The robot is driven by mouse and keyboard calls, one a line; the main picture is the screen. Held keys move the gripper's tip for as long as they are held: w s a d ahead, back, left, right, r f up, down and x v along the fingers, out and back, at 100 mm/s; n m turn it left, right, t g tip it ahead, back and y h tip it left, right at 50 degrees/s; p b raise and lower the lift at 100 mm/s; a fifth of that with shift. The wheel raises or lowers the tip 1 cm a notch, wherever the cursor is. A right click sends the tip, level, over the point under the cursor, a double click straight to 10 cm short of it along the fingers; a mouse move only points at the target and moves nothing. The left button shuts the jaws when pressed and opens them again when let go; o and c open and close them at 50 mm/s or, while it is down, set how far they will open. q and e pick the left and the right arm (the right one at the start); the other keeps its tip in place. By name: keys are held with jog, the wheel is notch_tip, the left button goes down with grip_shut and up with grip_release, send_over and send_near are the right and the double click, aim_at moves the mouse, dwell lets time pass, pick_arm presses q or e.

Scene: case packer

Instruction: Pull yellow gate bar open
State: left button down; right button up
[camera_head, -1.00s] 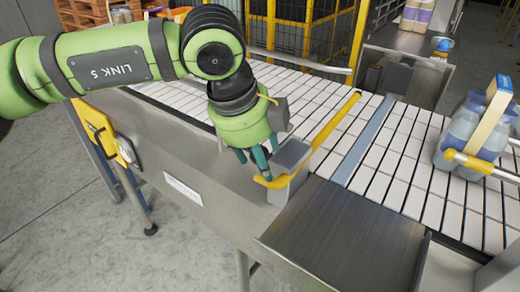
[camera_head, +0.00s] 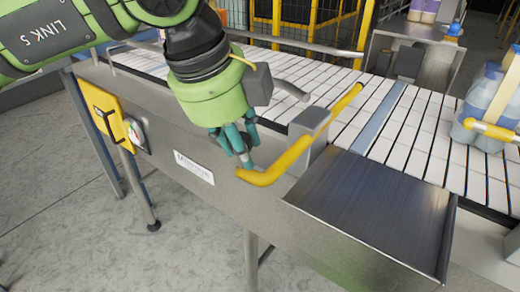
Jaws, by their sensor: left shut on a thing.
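The yellow gate bar (camera_head: 295,153) is a bent tube pivoting at a grey post block (camera_head: 310,128) on the conveyor's near edge. Its far part reaches over the white slatted belt, and its near end sticks out past the conveyor's side. My left gripper (camera_head: 243,163), with teal fingers under a green wrist, points down and is shut on the near end of the bar. The fingers partly hide the grip. My right gripper is not in view.
A dark metal plate (camera_head: 370,205) lies right of the post. A bottle pack (camera_head: 488,110) stands on the white conveyor belt (camera_head: 430,135) at right, by another yellow-tipped rail. A yellow control box (camera_head: 103,115) hangs at left. Grey floor in front is clear.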

pick_arm(q)
jog(key=s+a+b, duration=0.4)
jog(key=s, duration=0.2)
jog(key=shift+s+a+b, duration=0.35)
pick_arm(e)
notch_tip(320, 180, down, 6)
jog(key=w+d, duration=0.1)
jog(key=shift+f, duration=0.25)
pick_arm(q)
jog(key=shift+w+d+f, duration=0.1)
jog(key=c, duration=0.9)
grip_release()
jog(key=shift+d, duration=0.1)
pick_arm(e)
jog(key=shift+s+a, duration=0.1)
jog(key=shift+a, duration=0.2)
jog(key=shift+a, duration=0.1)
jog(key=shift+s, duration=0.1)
